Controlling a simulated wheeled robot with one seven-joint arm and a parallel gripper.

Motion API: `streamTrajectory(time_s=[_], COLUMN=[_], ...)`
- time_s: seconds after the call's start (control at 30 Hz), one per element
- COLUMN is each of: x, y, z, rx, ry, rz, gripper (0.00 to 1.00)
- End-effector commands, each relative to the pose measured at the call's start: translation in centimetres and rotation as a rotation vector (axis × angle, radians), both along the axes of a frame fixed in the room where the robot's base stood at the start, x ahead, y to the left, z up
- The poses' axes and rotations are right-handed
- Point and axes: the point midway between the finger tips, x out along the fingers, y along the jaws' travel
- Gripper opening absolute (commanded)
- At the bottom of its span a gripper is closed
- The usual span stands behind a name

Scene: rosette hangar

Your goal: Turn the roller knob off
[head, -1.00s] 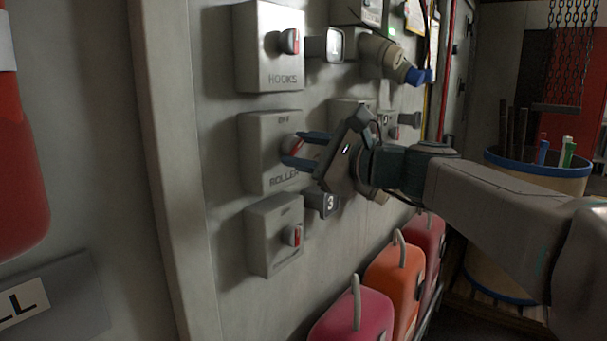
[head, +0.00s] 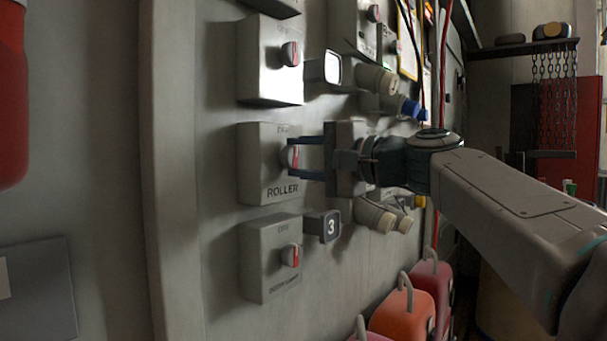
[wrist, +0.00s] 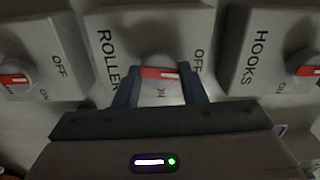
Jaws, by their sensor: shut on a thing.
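The ROLLER box (head: 258,180) is a grey switch box on the wall, in the middle of a column of boxes. Its round grey knob with a red strip (head: 291,157) faces right in the head view. My gripper (head: 293,156) is shut on this knob, one finger above and one below it. In the wrist view the roller knob (wrist: 160,72) sits between the two dark fingers of my gripper (wrist: 160,82). The red strip lies across the picture, its right end toward the OFF label; the ON label shows below, between the fingers.
The HOOKS box (head: 268,65) is above and another knob box (head: 268,265) below. A block marked 3 (head: 326,226) and sockets stick out close to my gripper. Orange (head: 400,315) and pink cases stand below right.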

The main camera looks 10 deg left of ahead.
Motion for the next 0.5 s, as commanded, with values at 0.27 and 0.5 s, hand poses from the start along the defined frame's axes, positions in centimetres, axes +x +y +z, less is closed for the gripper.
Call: streamTrajectory(time_s=[0.27,0.5], x=[0.01,-0.01], y=[0.06,0.08], z=[-0.30,-0.19], rx=[-0.049,-0.063], ry=[-0.109,-0.142], rz=[0.003,0.004], gripper=[0.15,0.15])
